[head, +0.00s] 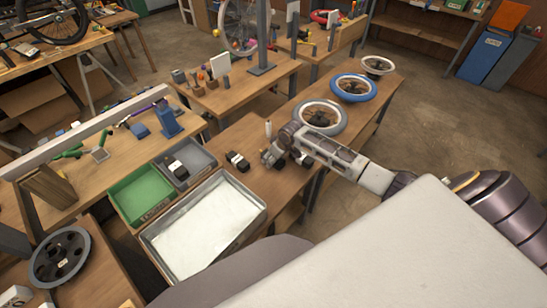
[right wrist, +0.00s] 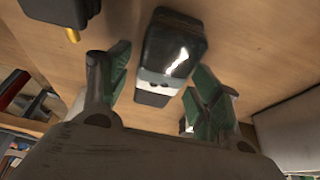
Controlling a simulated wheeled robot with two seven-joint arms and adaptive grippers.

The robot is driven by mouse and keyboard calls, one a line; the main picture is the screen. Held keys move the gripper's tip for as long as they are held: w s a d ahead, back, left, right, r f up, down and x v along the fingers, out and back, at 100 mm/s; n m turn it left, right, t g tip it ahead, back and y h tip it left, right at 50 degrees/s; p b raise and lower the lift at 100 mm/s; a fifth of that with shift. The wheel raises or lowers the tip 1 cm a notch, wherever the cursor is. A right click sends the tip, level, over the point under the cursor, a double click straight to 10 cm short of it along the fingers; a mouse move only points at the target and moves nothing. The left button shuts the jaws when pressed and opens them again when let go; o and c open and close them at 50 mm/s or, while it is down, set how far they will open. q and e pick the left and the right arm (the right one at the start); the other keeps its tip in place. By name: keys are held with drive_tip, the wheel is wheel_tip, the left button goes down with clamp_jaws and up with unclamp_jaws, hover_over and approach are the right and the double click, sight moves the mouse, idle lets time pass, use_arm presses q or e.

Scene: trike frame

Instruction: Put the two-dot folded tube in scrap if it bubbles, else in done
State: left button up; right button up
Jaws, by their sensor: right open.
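My right gripper (head: 268,158) is low over the wooden bench, open, its fingers apart in the right wrist view (right wrist: 160,72). A dark folded tube (right wrist: 175,45) with a white band lies on the bench between or just beyond the fingertips. Another black folded tube (head: 237,160) lies left of the gripper. A third black tube (head: 178,168) lies in the grey bin (head: 207,160). The green bin (head: 140,195) beside it looks empty. A wide tray (head: 205,228) holds clear, still-looking water. My left gripper is not in view.
Several wheels, including a blue-tyred one (head: 353,87), lie along the bench to the right. A small pale bottle (head: 268,128) stands behind the gripper. A dark item with a brass stem (right wrist: 72,33) is at the upper left in the wrist view.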

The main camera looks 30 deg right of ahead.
drive_tip(key=shift+r, duration=0.2)
drive_tip(key=v, duration=1.1)
drive_tip(key=shift+s+r, duration=0.2)
drive_tip(key=shift+r, duration=0.15)
drive_tip(key=shift+o, duration=0.4)
drive_tip(key=shift+w+d+r, duration=0.1)
